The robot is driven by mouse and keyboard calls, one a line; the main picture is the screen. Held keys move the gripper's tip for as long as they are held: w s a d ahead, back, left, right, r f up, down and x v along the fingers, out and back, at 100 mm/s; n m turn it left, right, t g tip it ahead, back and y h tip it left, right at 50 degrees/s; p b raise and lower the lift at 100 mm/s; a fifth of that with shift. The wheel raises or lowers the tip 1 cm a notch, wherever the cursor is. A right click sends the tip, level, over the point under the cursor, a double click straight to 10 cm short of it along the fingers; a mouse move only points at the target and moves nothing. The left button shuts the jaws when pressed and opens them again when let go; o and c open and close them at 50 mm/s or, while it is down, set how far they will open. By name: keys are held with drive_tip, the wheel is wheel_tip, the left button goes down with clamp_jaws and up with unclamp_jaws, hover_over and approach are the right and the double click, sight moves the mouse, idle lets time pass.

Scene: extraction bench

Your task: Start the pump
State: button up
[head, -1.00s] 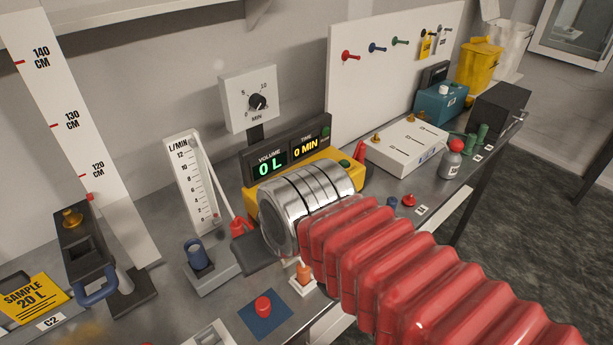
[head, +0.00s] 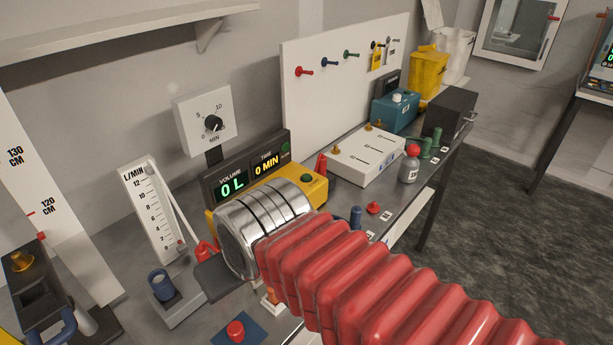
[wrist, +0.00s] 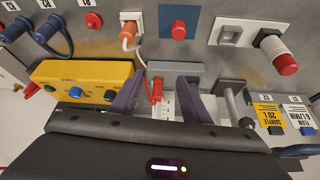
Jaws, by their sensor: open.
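The pump is a yellow unit (head: 318,188) with a dark display panel (head: 243,172) reading VOLUME 0 L and TIME 0 MIN. A green button (head: 307,178) sits on its right top. My silver wrist hides much of its front. In the wrist view the yellow unit (wrist: 85,72) is left of my gripper, with a blue knob (wrist: 75,92) and a green button (wrist: 50,88). My gripper (wrist: 157,88) is open. A red fitting (wrist: 156,90) and the white flow meter (wrist: 167,108) show between its fingers; I cannot tell whether anything touches.
A red button on a blue plate (head: 235,330), an orange plug (head: 272,297) and a blue-ringed holder (head: 160,285) stand near my gripper. The flow meter (head: 155,215) is left of the pump. A white box (head: 368,155) and a red-capped bottle (head: 410,165) stand to the right.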

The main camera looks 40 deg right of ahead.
clamp_jaws()
idle(0.3)
idle(1.1)
